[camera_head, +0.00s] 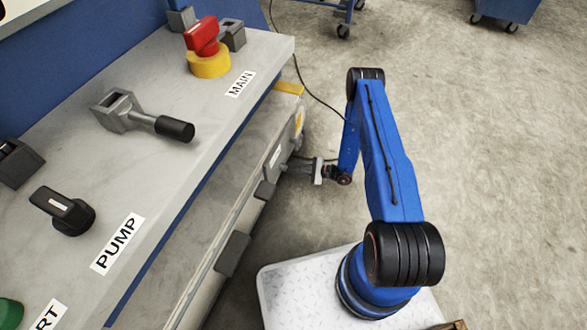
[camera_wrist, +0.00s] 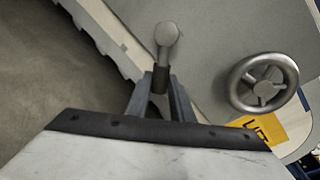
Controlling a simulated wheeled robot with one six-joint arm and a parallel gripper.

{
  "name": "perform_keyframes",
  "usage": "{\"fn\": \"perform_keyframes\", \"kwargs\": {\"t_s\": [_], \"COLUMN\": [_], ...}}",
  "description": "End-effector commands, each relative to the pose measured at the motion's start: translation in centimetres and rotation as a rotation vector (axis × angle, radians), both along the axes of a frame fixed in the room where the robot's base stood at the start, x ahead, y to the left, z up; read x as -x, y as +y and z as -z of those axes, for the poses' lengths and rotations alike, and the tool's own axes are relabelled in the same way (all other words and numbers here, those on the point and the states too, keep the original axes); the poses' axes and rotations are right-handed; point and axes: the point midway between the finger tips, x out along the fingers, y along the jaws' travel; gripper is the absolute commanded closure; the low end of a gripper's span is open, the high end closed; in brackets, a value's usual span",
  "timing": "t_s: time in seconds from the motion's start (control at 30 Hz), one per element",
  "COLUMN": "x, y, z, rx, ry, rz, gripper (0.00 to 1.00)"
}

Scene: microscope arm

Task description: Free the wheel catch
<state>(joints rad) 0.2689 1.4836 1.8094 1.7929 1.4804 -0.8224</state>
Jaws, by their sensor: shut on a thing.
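The wheel (camera_wrist: 263,83) is a grey spoked handwheel on the pale panel, at the right of the wrist view. To its left is a small grey lever with a rounded end (camera_wrist: 167,36), which looks like the wheel catch. My gripper (camera_wrist: 160,88) is at the lower, dark end of this lever, its two fingers closed in on it from both sides. In the head view my gripper (camera_head: 318,172) reaches the side of the console below its top edge. The catch and wheel cannot be made out there.
The console top carries a red and yellow MAIN switch (camera_head: 207,50), a grey lever with a black grip (camera_head: 140,117) and a black PUMP knob (camera_head: 62,210). A yellow label (camera_wrist: 272,131) sits below the wheel. A cable (camera_head: 309,90) runs down beside the console. Open floor lies to the right.

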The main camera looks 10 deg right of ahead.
Motion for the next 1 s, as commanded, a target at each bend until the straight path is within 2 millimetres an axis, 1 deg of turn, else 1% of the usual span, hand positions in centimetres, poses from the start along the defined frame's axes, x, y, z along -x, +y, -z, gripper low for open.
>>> {"fn": "perform_keyframes", "kwargs": {"t_s": [0.17, 0.2, 0.27, 0.53, 0.67, 0.83, 1.0], "x": [0.2, 0.2, 0.2, 0.1, 0.2, 1.1, 2.4], "y": [0.0, 0.0, 0.0, 0.0, -0.4, -2.3, -4.9], "z": [0.1, 0.1, 0.1, 0.1, 0.0, -0.2, -0.6], "rx": [0.000, 0.000, 0.000, 0.001, 0.001, 0.001, 0.001], "ry": [0.004, 0.004, 0.004, 0.002, 0.001, 0.001, 0.002], "rz": [-0.001, -0.001, -0.001, 0.000, 0.001, 0.003, 0.004], "gripper": [1.00, 0.74, 0.60, 0.60, 0.60, 0.60, 0.60]}}
